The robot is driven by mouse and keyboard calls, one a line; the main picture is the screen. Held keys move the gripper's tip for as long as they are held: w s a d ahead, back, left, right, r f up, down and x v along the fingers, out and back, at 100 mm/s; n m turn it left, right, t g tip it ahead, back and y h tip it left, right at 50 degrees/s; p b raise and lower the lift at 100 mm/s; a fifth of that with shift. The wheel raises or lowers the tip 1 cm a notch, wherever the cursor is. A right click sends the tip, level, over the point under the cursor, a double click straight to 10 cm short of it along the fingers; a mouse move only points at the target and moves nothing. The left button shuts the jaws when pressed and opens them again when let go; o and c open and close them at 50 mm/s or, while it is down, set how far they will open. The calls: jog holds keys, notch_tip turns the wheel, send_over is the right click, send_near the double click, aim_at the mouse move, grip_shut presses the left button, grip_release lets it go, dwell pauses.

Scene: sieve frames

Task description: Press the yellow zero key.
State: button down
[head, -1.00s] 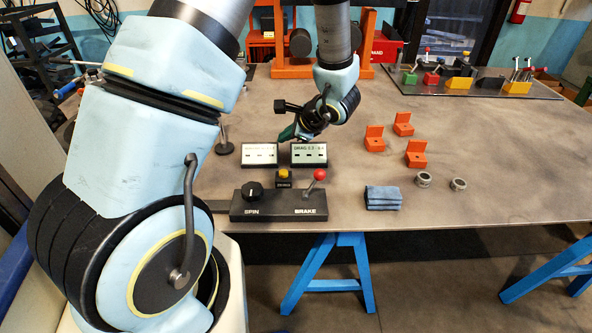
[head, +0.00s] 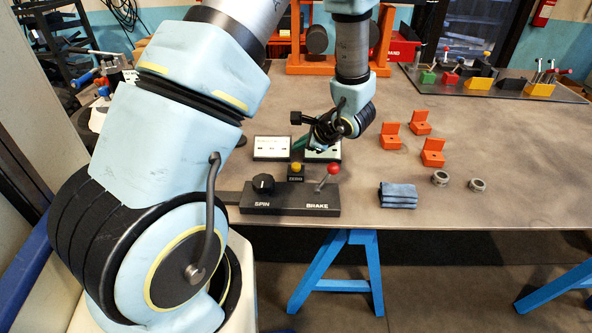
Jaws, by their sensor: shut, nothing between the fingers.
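The yellow zero key (head: 296,167) sits on a small black block marked ZERO, behind the black control box (head: 290,200). My gripper (head: 297,154) is shut and empty. In the picture its green fingertips appear just above and behind the key, with a small gap between them. The wrist covers part of the right white display (head: 323,156). The left white display (head: 271,147) is in plain view.
The control box has a black SPIN knob (head: 263,184) and a red-balled BRAKE lever (head: 333,169) close to the key. Folded blue cloths (head: 398,195), metal rings (head: 440,178) and orange brackets (head: 433,152) lie to the right. The front right tabletop is clear.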

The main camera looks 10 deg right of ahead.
aim_at(296, 165)
jog(key=shift+f+b, duration=1.55)
jog(key=shift+f, duration=0.25)
dwell(0.6)
jog(key=shift+f+b, duration=0.4)
jog(key=shift+b, duration=0.35)
jog(key=shift+f+b, duration=0.35)
jog(key=shift+b, duration=0.1)
dwell(0.4)
jog(key=shift+s+f+b, duration=0.25)
jog(key=shift+f+b, duration=0.4)
jog(key=shift+f, duration=0.05)
dwell(0.6)
jog(key=shift+r, duration=0.1)
jog(key=shift+s+r+p, duration=0.15)
jog(key=shift+r+p, duration=0.35)
jog(key=shift+r, duration=0.65)
